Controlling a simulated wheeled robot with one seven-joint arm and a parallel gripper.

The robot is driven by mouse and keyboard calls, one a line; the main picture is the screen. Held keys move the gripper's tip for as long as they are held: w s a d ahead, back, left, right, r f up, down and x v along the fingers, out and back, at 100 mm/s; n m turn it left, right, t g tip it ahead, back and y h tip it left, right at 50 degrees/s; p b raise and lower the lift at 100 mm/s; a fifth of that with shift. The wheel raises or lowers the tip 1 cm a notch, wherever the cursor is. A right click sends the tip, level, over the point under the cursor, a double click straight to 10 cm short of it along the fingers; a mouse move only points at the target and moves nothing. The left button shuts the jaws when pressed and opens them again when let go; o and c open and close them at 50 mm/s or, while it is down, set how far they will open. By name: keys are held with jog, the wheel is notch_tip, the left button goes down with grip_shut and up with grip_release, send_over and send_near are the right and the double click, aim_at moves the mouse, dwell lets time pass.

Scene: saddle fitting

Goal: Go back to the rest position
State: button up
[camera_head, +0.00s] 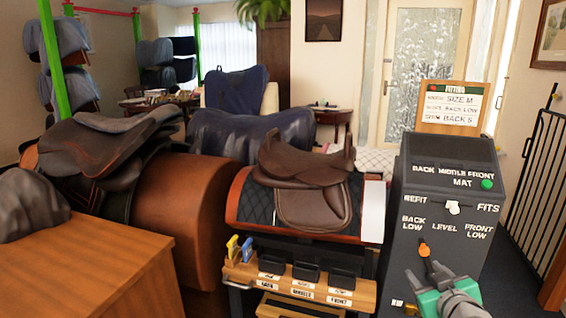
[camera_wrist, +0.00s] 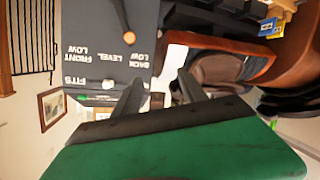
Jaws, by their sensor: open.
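My gripper (camera_head: 428,283) is in front of the lower part of the dark grey panel box (camera_head: 400,170), close to an orange-tipped lever. In the wrist view my gripper (camera_wrist: 160,88) shows two dark fingers spread apart with nothing between them. The orange knob (camera_head: 424,250) stands just above my gripper in the head view, by the words BACK LOW, LEVEL and FRONT LOW. The knob also shows in the wrist view (camera_wrist: 131,8), apart from the fingers. A white knob (camera_head: 453,208) sits between REFIT and FITS. A green knob (camera_head: 487,184) sits by MAT, under FRONT.
A brown saddle (camera_head: 305,180) rests on a padded stand left of the panel. A wooden rack (camera_head: 300,290) below it holds blue and yellow tools (camera_head: 240,249). Another saddle (camera_head: 105,150) and a wooden cabinet (camera_head: 85,270) are at left. A black gate (camera_head: 530,180) stands at right.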

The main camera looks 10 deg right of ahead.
jog(key=a+r+g+y+p, duration=0.4)
jog(key=a+p, duration=0.6)
jog(key=a, duration=0.5)
jog(key=s+a+r+g+p, duration=0.2)
jog(key=s+a+g+p, duration=0.1)
jog(key=s+a+p, duration=0.1)
jog(key=s+a+r+m+g+p, duration=0.1)
jog(key=s+a+r+g+p, duration=0.2)
jog(key=s, duration=0.4)
jog(key=a+g+p, duration=0.1)
jog(key=a+p, duration=0.1)
jog(key=shift+a+h, duration=0.35)
jog(key=shift+h, duration=0.05)
